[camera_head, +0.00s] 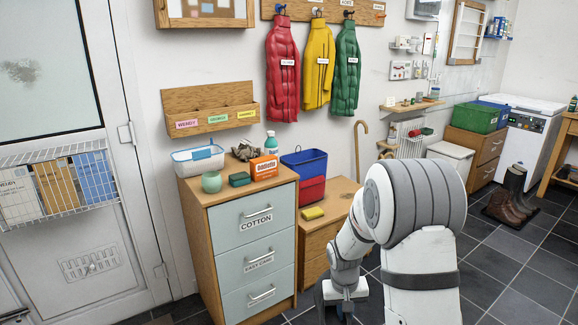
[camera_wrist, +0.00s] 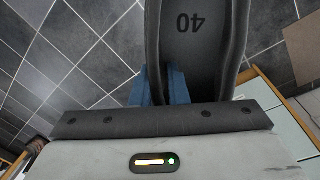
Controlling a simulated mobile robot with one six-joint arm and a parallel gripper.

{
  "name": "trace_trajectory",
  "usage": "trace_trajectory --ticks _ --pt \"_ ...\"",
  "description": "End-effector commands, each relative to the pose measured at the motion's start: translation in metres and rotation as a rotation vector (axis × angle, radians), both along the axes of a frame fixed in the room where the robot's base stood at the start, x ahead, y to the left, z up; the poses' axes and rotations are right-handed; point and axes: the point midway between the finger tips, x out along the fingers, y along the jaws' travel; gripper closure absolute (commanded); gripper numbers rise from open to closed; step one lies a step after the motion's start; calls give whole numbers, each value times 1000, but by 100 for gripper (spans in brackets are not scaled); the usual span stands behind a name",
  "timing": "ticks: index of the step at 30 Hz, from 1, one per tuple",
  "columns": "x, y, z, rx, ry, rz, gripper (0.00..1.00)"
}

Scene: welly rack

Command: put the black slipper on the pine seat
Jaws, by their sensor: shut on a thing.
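The black slipper (camera_wrist: 196,55) fills the top middle of the wrist view. Its insole, marked 40, faces the camera and its toe runs out of the frame. My gripper (camera_wrist: 160,88) is shut on it, with blue fingers at its near end and left side. In the head view my gripper (camera_head: 340,297) is low at the bottom edge, in front of the low pine unit, and the slipper cannot be made out there. The low pine unit, which looks like the pine seat (camera_head: 345,190), stands right of the drawer chest. My arm hides its right part.
A yellow sponge (camera_head: 313,213) and stacked blue and red bins (camera_head: 304,175) are on the pine unit. The drawer chest (camera_head: 246,235) beside it is crowded on top. Boots (camera_head: 508,198) stand on a mat at right. Dark tiled floor (camera_head: 515,265) is clear.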

Motion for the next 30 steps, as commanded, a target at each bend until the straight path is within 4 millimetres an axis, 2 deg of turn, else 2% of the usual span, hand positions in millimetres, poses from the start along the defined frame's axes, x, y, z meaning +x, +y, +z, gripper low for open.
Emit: trace_trajectory --ticks 1,13,19,30 --pt "-2 0 21 0 2 1 100" --pt "-11 1 78 3 2 1 100" --pt "-13 1 90 5 0 1 100" --pt "-14 1 89 5 0 1 100"
